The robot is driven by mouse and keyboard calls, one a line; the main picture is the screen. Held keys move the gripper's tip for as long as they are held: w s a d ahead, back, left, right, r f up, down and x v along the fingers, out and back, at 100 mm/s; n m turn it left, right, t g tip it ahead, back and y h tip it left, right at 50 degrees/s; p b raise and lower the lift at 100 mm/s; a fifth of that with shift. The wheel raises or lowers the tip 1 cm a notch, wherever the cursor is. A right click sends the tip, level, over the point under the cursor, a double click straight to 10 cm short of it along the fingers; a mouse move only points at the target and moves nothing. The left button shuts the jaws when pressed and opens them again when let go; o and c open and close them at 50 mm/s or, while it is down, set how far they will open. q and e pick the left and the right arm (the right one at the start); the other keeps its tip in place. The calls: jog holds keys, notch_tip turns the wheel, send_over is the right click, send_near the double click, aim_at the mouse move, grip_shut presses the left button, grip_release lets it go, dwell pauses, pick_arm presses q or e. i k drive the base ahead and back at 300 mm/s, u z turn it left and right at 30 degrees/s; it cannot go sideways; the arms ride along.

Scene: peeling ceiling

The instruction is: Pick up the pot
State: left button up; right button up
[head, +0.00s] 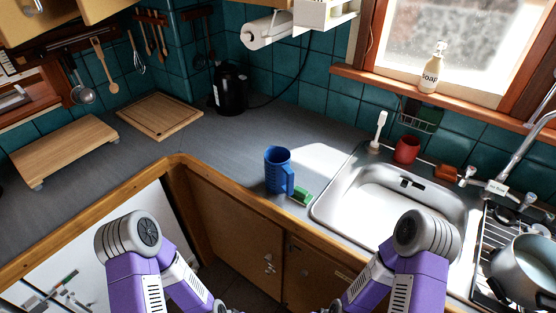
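A grey metal pot (528,272) stands at the right edge of the head view, beside the sink, on or in a metal wire rack (488,262). Its right side is cut off by the picture edge. Both of my purple arms show at the bottom, bent, with their forearms running down toward the middle. The grippers themselves are below the picture edge and cannot be seen. Both visible arms are apart from the pot; my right arm is the nearer one, to its left.
A steel sink (345,215) with a tap (520,150) lies left of the pot. A blue pitcher (277,170) and green sponge (302,196) stand near the counter's front edge. A red cup (406,150) is behind the sink. The left counter (160,145) has free room.

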aim_at(525, 269)
jog(key=z, duration=2.75)
jog(key=k, duration=0.3)
jog(key=z, duration=0.1)
